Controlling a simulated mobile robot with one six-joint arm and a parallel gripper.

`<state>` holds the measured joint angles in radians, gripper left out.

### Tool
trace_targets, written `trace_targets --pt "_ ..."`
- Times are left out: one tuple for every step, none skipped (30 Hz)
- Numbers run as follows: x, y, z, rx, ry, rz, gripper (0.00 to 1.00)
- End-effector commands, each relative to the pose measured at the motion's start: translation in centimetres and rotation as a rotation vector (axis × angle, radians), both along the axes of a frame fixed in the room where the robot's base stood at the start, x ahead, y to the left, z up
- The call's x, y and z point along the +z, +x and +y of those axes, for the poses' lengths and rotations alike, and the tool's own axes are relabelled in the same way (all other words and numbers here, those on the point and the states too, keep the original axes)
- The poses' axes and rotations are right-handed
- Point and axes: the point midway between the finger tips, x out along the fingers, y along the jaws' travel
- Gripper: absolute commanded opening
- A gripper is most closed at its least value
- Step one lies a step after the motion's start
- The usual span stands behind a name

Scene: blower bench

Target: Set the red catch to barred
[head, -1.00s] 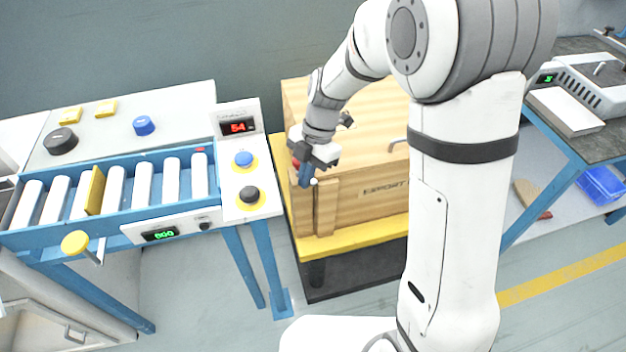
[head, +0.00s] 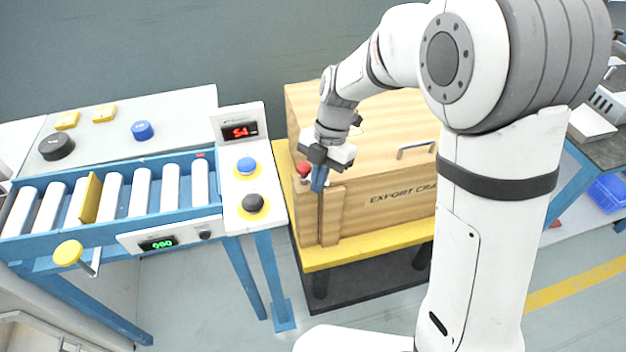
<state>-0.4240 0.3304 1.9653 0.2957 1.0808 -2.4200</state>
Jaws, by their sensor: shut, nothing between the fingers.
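The red catch (head: 303,168) shows as a red knob at the left front top edge of the wooden export crate (head: 385,205). My gripper (head: 319,188) points down just right of the red knob, at the crate's front top edge. Its fingers are shut with nothing between them. The gripper appears very close to the knob; I cannot tell whether they touch. The rest of the catch is hidden behind the gripper, so its setting cannot be read.
The crate stands on a yellow-edged platform (head: 365,245) and has a metal handle (head: 415,148) on top. To the left is a blue roller conveyor (head: 120,205) with a button panel (head: 248,180). A dark bench (head: 605,150) stands at the right.

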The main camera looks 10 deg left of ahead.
Motion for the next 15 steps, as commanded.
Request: trace_targets --pt "0.01 -0.01 0.03 0.001 0.000 0.000 0.00" --pt "0.01 -0.02 0.03 0.001 0.000 0.000 0.00" --pt "0.00 -0.02 0.05 0.001 0.000 0.000 0.00" --pt "0.00 -0.03 0.06 0.001 0.000 0.000 0.00" --pt "0.00 -0.04 0.06 0.001 0.000 0.000 0.00" --pt "-0.01 -0.05 0.08 0.002 0.001 0.000 0.00" --pt "0.00 -0.05 0.09 0.002 0.000 0.000 0.00" --pt "-0.01 -0.06 0.11 0.002 0.000 0.000 0.00" --pt "-0.01 -0.06 0.15 0.002 0.000 0.000 0.00" --pt "-0.01 -0.05 0.21 0.003 0.000 0.000 0.00" --pt "-0.02 -0.06 0.28 0.003 0.000 0.000 0.00" --pt "-0.02 -0.07 0.40 0.003 0.000 0.000 0.00" --pt "-0.03 -0.07 0.52 0.003 0.000 0.000 0.00" --pt "-0.04 -0.07 0.64 0.003 0.000 0.000 0.00" --pt "-0.03 -0.07 0.84 0.004 0.000 0.000 0.00"
